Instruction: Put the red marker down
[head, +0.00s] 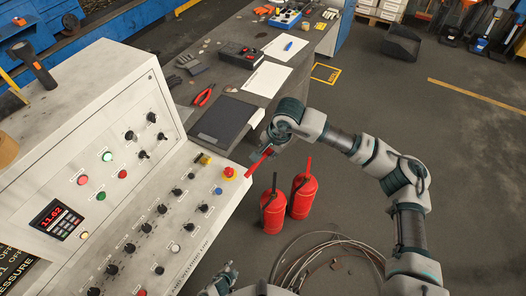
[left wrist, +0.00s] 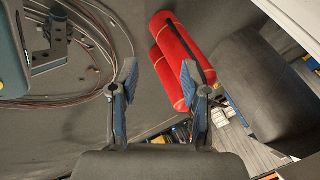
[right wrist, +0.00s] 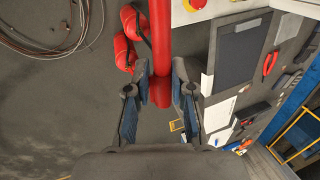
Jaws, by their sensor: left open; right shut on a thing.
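The red marker (head: 259,161) is in my right gripper (head: 270,148), beside the right edge of the control console, in the head view. In the right wrist view the marker (right wrist: 158,40) is a thick red rod between the two fingers of my right gripper (right wrist: 161,80). One end of it points toward the top of that picture, and the other end shows between the fingers. My left gripper (head: 226,280) is low in the head view, near the console's lower right side. In the left wrist view my left gripper (left wrist: 160,85) is open and empty.
The white console (head: 100,150) with knobs and buttons fills the left. Behind it a grey workbench (head: 220,75) holds a dark clipboard (head: 224,118), red pliers (head: 204,95) and papers. Two red extinguishers (head: 302,195) and coiled cable (head: 335,255) are on the floor.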

